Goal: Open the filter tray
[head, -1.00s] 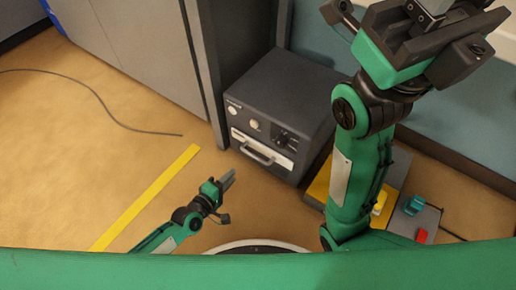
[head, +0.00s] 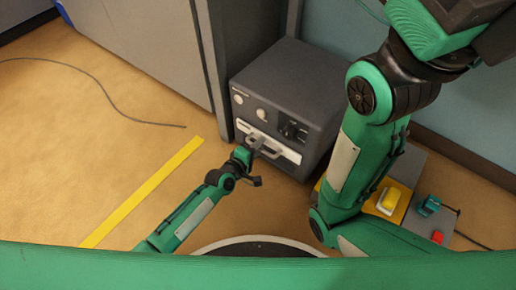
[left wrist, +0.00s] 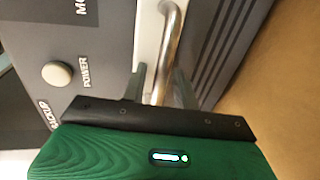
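The filter tray is the white front panel (head: 289,154) low on a dark grey box-shaped unit (head: 300,85); it looks flush with the unit's front. Its metal bar handle (left wrist: 172,35) runs down between the fingers of my left gripper (left wrist: 160,88) in the left wrist view. The fingers look parted, with a small gap beside the bar. In the head view my left gripper (head: 256,144) is at the handle and covers part of it. My right arm fills the right side of the head view; its fingers are outside the picture.
A grey cabinet (head: 150,45) stands left of the unit. On the right, a grey board (head: 410,215) carries a yellow item (head: 391,201), a teal item (head: 428,205) and a red item (head: 437,237). A cable and yellow tape (head: 145,190) lie on the otherwise clear left floor.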

